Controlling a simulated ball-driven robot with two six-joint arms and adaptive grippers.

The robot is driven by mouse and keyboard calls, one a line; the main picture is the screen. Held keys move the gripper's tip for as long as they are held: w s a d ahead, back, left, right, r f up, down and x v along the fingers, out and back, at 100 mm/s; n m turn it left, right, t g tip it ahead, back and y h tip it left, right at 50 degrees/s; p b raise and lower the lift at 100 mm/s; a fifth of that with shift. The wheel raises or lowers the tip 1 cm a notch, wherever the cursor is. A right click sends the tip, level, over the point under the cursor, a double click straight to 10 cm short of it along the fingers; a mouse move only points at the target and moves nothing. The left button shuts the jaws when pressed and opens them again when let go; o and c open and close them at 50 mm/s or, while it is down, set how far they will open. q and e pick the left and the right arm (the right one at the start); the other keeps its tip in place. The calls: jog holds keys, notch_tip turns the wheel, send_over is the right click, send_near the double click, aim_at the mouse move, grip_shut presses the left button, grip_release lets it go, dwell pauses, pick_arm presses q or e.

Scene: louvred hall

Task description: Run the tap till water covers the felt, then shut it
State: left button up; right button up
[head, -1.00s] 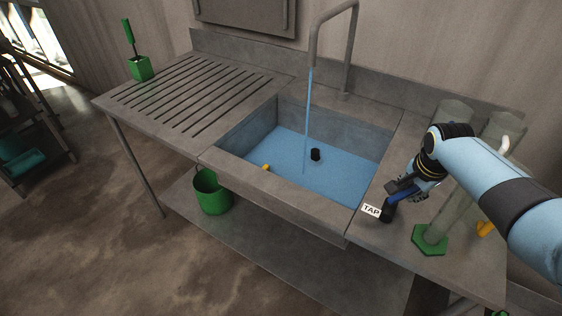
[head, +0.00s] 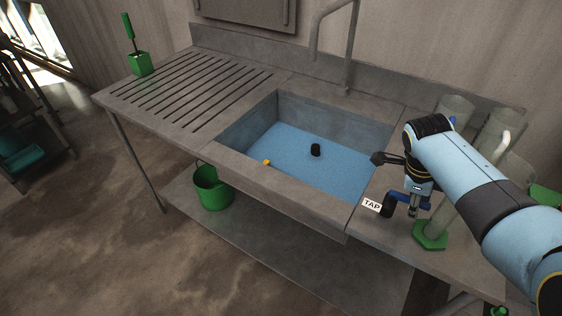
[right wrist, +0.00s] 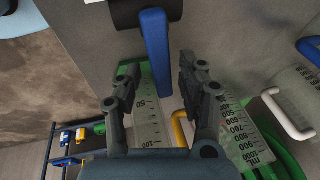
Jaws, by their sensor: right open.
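The sink (head: 228,153) holds blue water (head: 290,152). A black cylinder (head: 315,150) and a small yellow piece (head: 266,162) show at the water; I cannot make out any felt. No stream falls from the grey spout (head: 314,45). The tap has a black body (head: 388,206) and blue lever (head: 424,206) beside the TAP label (head: 371,205). My right gripper (head: 413,207) is at the lever. In the right wrist view its fingers (right wrist: 153,78) are open, with the blue lever (right wrist: 155,40) reaching between or just beyond them; contact is unclear. My left gripper is out of view.
Clear measuring cylinders on green bases (head: 430,236) stand close right of the tap, tight against my right arm. A green brush holder (head: 140,64) stands on the ribbed drainboard (head: 185,95). A green bucket (head: 212,190) sits on the lower shelf. The drainboard is mostly free.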

jog(key=d+v, duration=0.1)
jog(key=v, duration=0.5)
jog(key=shift+r, duration=0.4)
jog(key=shift+a+r, duration=0.1)
